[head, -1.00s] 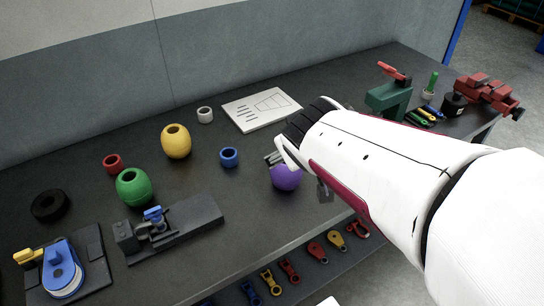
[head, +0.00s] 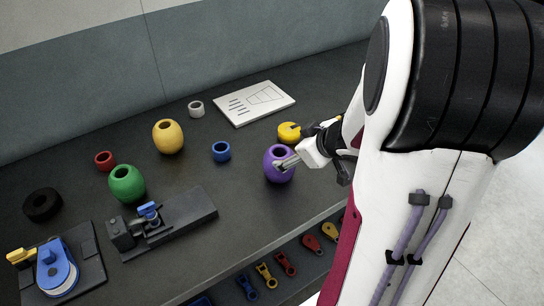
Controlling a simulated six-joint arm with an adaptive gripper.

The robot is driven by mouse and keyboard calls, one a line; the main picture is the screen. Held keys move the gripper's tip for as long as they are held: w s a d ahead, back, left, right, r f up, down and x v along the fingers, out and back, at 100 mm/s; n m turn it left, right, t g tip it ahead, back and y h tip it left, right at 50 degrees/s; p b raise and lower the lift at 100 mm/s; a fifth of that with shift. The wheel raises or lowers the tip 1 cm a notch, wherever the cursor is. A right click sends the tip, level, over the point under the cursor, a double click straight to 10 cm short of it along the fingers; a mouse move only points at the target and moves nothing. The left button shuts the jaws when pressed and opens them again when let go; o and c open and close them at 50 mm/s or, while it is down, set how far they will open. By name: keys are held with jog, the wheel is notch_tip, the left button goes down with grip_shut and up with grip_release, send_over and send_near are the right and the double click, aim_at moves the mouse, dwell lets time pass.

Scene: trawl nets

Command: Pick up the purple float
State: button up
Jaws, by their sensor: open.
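The purple float (head: 279,166) stands upright on the dark workbench, right of the blue ring, with its top hole partly showing. My gripper (head: 290,163) is open at the float's right side, and one finger crosses the float's upper right part in the picture. I cannot tell whether that finger touches the float or reaches into its hole. The other finger is largely hidden. My white arm comes in from the right and covers much of the bench there.
A yellow round thing (head: 289,132) stands just behind the gripper. A blue ring (head: 221,151), yellow float (head: 168,136), green float (head: 127,184) and white board (head: 253,103) lie around. A dark fixture (head: 165,222) stands at the front left. Colored hardware hangs below the bench edge.

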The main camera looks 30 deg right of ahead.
aim_at(292, 172)
jog(key=f+y, duration=0.2)
jog(key=shift+s+a+f+n, duration=0.2)
jog(key=shift+f+n, duration=0.15)
jog(key=shift+n, duration=0.05)
jog(key=shift+s+a+f+n+t+y, duration=0.15)
jog(key=shift+s+f+n+t+y, duration=0.1)
jog(key=shift+f+n+t+y, duration=0.5)
jog(key=shift+s+f+y, duration=0.15)
jog(key=shift+s+y, duration=0.25)
jog(key=shift+y, duration=0.35)
jog(key=shift+s+r+n+t+y, duration=0.25)
jog(key=shift+s+n+t+y, duration=0.3)
jog(key=shift+t+y, duration=0.4)
jog(key=shift+x, duration=1.15)
jog(key=shift+f, duration=0.1)
jog(key=shift+w, duration=0.1)
